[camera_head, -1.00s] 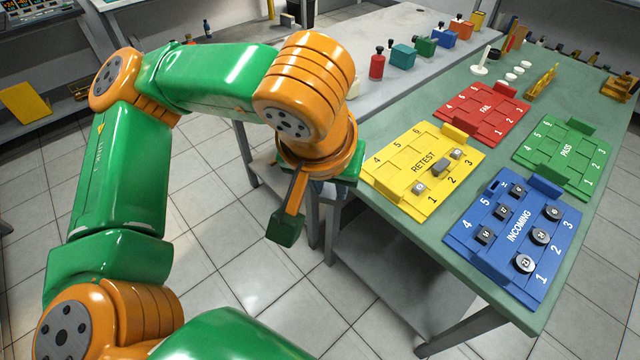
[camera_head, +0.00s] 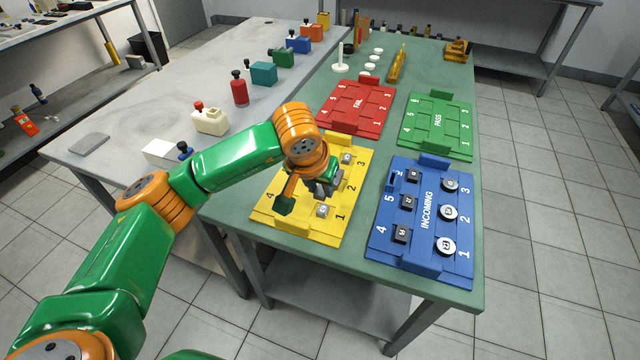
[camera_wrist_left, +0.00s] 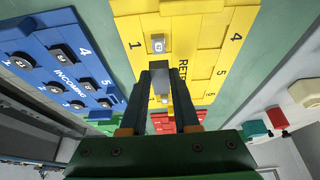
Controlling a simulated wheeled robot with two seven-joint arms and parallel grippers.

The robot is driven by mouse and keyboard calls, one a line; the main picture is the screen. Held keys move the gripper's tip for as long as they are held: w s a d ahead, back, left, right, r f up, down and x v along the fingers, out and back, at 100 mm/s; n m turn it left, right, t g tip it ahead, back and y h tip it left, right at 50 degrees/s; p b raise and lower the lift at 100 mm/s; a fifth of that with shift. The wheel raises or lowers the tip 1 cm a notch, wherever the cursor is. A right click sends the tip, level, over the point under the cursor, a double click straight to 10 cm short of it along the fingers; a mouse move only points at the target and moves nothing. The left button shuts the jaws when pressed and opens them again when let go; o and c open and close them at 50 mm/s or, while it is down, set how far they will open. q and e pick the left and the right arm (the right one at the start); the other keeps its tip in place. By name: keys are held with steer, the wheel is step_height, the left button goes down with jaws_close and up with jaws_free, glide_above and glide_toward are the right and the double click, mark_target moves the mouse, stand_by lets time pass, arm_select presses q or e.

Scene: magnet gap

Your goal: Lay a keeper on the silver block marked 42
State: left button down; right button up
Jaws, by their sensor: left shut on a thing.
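My left gripper (camera_head: 325,190) is over the middle of the yellow RETEST board (camera_head: 290,222). In the left wrist view its two dark fingers (camera_wrist_left: 161,80) are shut on a small grey piece (camera_wrist_left: 160,88), mostly hidden between them; I cannot tell its full shape. A silver block (camera_head: 322,210) sits by number 1 of this board, and it also shows in the left wrist view (camera_wrist_left: 158,43). Another silver block (camera_head: 347,158) sits by number 3. Their marks are too small to read. My right gripper is not in view.
The blue INCOMING board (camera_head: 412,260) to the right holds several dark square and round silver pieces. The red FAIL board (camera_head: 335,125) and green PASS board (camera_head: 415,140) lie behind. Colored blocks and a red bottle (camera_head: 239,92) stand on the grey table at left.

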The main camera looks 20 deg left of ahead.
mark_target(322, 211)
arm_select(q)
steer(key=shift+s+f+b, duration=0.1)
steer(key=shift+f+b, duration=0.15)
steer(key=shift+b, duration=0.15)
step_height(322, 211, down, 5)
steer(key=b, duration=0.5)
steer(key=shift+f, duration=0.1)
steer(key=shift+f, duration=0.15)
stand_by(0.5)
steer(key=c, duration=0.6)
jaws_free()
steer(key=c, duration=0.5)
